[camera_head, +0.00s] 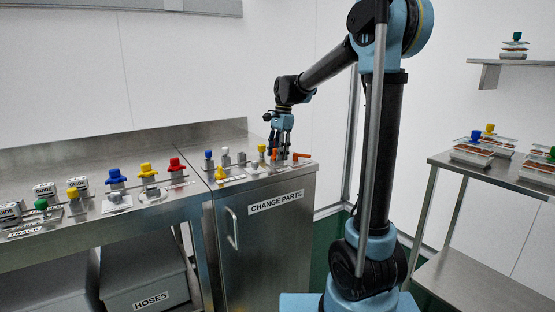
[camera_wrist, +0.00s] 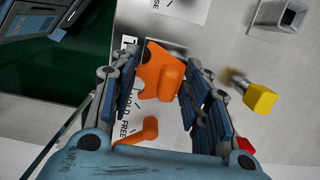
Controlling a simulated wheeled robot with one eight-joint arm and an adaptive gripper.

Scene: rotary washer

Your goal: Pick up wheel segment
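In the head view the orange part (camera_head: 276,155) sits on the change parts cabinet top below my gripper. My gripper (camera_head: 280,150) points down, with its blue and black fingers on both sides of the part in the wrist view (camera_wrist: 162,85). The fingers are apart, and I see no clear grip on the part.
A second orange piece (camera_wrist: 137,133) lies close by on the plate. A yellow-topped part (camera_wrist: 260,98) and a red one (camera_wrist: 243,145) stand to the right in the wrist view. The steel cabinet (camera_head: 265,235) ends at the right, with green floor beyond.

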